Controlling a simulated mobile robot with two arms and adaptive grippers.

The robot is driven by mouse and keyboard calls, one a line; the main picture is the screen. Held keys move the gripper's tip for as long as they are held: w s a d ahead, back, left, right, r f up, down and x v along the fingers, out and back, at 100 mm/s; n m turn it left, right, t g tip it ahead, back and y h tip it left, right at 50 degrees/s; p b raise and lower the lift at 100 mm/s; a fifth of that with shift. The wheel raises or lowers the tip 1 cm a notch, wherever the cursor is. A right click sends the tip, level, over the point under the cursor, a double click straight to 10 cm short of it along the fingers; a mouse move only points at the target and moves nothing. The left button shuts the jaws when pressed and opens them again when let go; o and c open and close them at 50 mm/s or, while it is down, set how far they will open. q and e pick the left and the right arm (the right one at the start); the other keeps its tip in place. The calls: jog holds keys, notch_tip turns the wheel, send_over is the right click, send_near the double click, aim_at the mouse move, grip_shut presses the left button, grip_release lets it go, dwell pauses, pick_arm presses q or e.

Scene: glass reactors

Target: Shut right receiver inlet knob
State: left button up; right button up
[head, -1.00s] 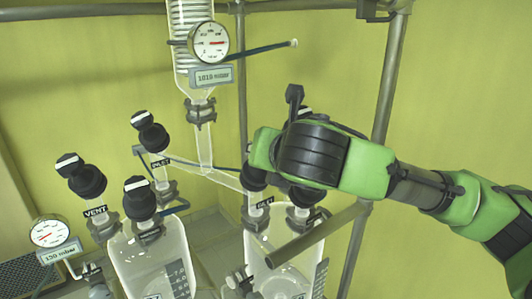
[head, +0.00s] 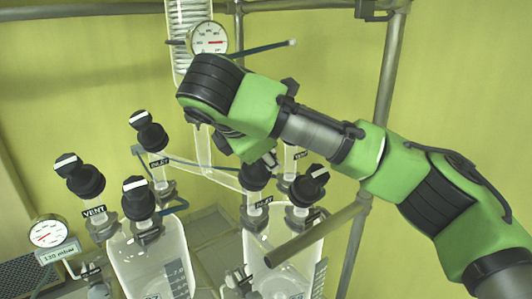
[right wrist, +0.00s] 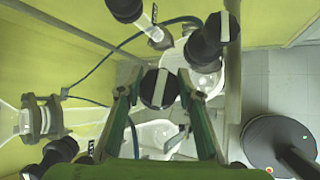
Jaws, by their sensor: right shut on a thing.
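The right receiver (head: 262,250) is the clear glass vessel at the lower middle of the head view. Its inlet knob (head: 254,179) is black, above a partly hidden label ending in "LET". My right gripper (head: 262,162) reaches down to this knob from above, partly hidden behind its own wrist. In the right wrist view the gripper's fingers (right wrist: 158,80) are shut on a round black knob (right wrist: 158,90), one finger on each side. Its white stripe runs nearly lengthwise between the fingers. My left gripper is not in view.
Another black knob (head: 310,186) with a white stripe stands close right of the held one. The left receiver (head: 150,262) has several similar knobs. A gauge (head: 209,38) hangs above near my wrist. A metal bar (head: 315,236) crosses in front of the right receiver.

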jog(key=m+g, duration=0.1)
jog(key=m, duration=0.1)
jog(key=m+g, duration=0.2)
jog(key=m, duration=0.1)
jog(key=shift+r+g+h, duration=0.1)
jog(key=shift+g+h, duration=0.2)
jog(key=shift+h, duration=0.1)
jog(key=m+g, duration=0.1)
jog(key=m, duration=0.1)
jog(key=m+g, duration=0.2)
jog(key=m, duration=0.1)
jog(key=shift+s+y, duration=0.1)
jog(key=shift+y, duration=0.2)
jog(key=o, duration=1.1)
